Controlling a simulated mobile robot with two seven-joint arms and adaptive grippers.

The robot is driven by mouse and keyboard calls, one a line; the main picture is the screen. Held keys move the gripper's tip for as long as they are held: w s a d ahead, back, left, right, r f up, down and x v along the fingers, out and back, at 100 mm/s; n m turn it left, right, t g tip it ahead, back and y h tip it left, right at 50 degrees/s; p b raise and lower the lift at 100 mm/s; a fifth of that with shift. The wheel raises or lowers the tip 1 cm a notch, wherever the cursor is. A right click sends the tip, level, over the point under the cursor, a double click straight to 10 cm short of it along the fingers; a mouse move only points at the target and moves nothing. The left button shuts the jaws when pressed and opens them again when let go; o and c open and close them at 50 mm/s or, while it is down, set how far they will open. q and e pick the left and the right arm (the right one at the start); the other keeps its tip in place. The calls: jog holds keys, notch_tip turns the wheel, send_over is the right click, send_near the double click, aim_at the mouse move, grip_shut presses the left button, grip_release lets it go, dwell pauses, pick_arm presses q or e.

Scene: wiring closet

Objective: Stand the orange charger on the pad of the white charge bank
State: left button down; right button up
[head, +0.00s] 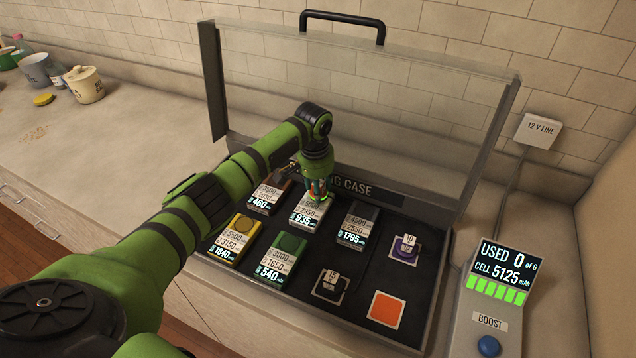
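The white charge bank (304,218) lies in the back row of the open case, between a brown bank and a dark grey one; its display reads 935. My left gripper (318,192) points down over its far end and hides its pad. A small orange-red patch shows among the fingers, too small to tell whether it is the orange charger or whether the fingers are shut. An orange square with a white border (384,308) lies flat at the case's front right, with no charger standing on it. My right gripper is out of view.
Brown (270,197), yellow (235,240), green (281,258) and dark grey (358,226) banks surround the white one. Purple (404,250) and black (329,286) chargers stand to the right. The clear lid (350,95) is raised behind. A meter (487,315) reads USED 0 of 6.

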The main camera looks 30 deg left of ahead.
pick_arm(q)
jog(key=shift+f, duration=0.2)
jog(key=c, duration=0.7)
grip_release()
jog(key=shift+o, duration=0.2)
notch_tip(320, 180, up, 12)
jog(key=s+b, duration=0.1)
jog(key=b, duration=0.1)
jog(key=shift+s+r, duration=0.15)
jog(key=shift+s, duration=0.05)
